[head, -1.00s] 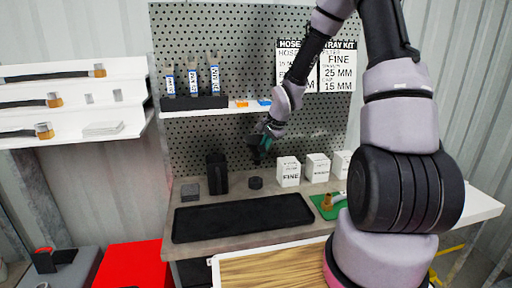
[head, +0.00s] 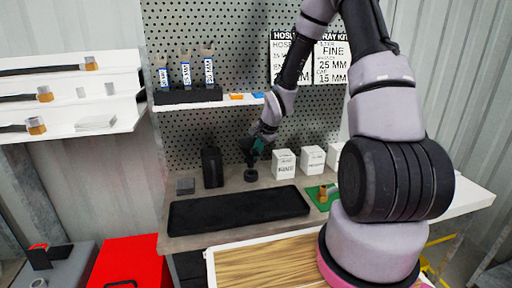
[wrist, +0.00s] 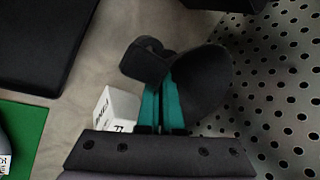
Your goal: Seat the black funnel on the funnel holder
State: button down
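The black funnel (head: 248,157) hangs below my gripper (head: 258,147). In the wrist view the funnel (wrist: 205,82) shows as a dark cone at the teal fingertips (wrist: 162,88). The fingers are close together on its edge; the exact contact is partly hidden. The funnel holder (head: 250,175), a small black round piece, stands on the bench right under the funnel. A dark rounded piece, apparently the holder (wrist: 146,62), shows beside the funnel in the wrist view. The funnel is just above or touching the holder; I cannot tell which.
White boxes (head: 284,164) stand right of the holder, and a black container (head: 212,167) stands to its left. A black tray (head: 240,208) lies in front. A green mat (head: 318,198) with a brass fitting is at right. The pegboard (head: 200,130) is close behind.

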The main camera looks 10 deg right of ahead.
aim_at(256, 182)
jog(key=shift+f, duration=0.8)
jog(key=shift+f, duration=1.9)
dwell(0.9)
jog(key=c, duration=1)
grip_release()
jog(key=v, duration=1)
jog(key=shift+s+r, duration=0.2)
jog(key=shift+r, duration=0.05)
jog(key=shift+d, duration=0.1)
